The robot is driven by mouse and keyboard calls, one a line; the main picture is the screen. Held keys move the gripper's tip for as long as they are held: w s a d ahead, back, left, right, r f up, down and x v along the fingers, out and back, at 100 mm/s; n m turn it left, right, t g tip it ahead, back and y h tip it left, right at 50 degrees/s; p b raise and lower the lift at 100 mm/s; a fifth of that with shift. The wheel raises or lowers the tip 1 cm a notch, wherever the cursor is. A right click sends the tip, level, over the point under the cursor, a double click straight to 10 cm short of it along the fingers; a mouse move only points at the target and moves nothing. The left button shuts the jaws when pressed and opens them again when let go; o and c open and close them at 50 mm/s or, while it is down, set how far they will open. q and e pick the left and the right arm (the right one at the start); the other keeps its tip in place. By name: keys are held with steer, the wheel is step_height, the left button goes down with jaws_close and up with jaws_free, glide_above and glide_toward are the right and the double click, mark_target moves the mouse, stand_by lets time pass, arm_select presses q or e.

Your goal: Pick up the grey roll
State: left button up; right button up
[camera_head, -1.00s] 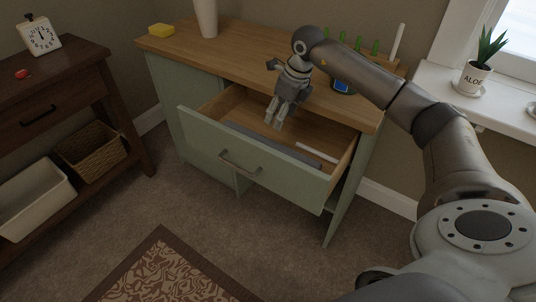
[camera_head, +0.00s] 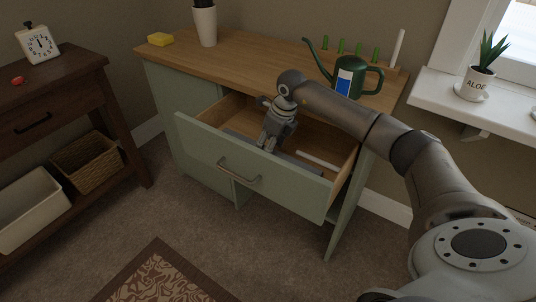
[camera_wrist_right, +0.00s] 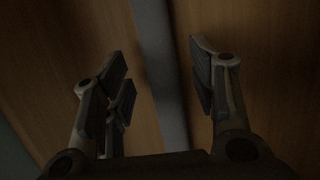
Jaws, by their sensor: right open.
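The grey roll (camera_head: 237,135) lies along the inside of the open drawer (camera_head: 272,180). It also shows in the right wrist view (camera_wrist_right: 160,75) as a long grey bar running between the open fingers. My right gripper (camera_head: 268,149) reaches down into the drawer over the roll and hides its middle part. In the right wrist view the right gripper (camera_wrist_right: 160,90) is open, its fingers apart on both sides of the roll, with nothing held. My left gripper is not in either view.
A white stick (camera_head: 318,160) lies in the drawer right of the roll. The green watering can (camera_head: 345,76), a white vase (camera_head: 205,26) and a yellow sponge (camera_head: 160,39) stand on the cabinet top (camera_head: 255,62). The drawer walls are close around the gripper.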

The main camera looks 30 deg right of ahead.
steer(key=shift+x, duration=1.1)
steer(key=shift+r, duration=0.1)
steer(key=c, duration=1.1)
